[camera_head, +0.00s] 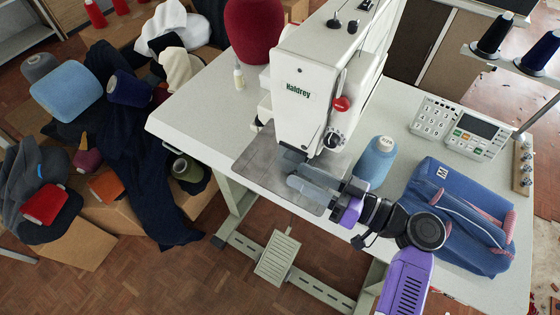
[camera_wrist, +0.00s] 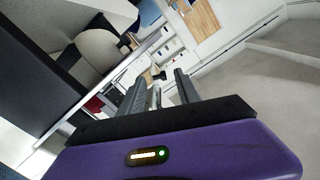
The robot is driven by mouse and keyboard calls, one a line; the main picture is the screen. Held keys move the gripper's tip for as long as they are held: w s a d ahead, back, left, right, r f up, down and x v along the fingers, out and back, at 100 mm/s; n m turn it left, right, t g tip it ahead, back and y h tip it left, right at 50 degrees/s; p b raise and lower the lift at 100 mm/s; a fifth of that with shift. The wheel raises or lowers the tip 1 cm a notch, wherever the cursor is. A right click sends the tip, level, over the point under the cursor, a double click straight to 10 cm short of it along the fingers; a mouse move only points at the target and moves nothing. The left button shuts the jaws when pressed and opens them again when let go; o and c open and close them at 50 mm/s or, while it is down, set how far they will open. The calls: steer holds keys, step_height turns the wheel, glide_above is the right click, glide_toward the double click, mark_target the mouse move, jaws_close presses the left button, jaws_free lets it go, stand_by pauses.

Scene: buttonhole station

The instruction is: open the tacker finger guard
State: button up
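The tacker is a white machine (camera_head: 300,105) marked Haldrey, with a red button and a dial on its side, standing on a pale table. My gripper (camera_head: 286,172) reaches in from the right, low in front of the machine head, over the grey metal plate (camera_head: 252,160). Its two grey fingers are apart. In the wrist view the fingers of my gripper (camera_wrist: 160,80) point away, with a small dark-tipped part (camera_wrist: 158,75) and a thin pale piece showing between them. I cannot tell whether they touch it. The finger guard is not clearly distinguishable; my fingers cover the area below the head.
A blue thread cone (camera_head: 376,162) stands close beside my wrist. A blue folded garment (camera_head: 455,215) lies at the table's right, below a keypad panel (camera_head: 460,128). A small bottle (camera_head: 239,77) and red cone (camera_head: 253,30) are behind left. The table's front left is clear.

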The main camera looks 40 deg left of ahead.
mark_target(293, 172)
steer(key=p+x, duration=0.1)
steer(key=x, duration=0.5)
steer(key=shift+d, duration=0.1)
steer(key=shift+c, duration=0.2)
jaws_close()
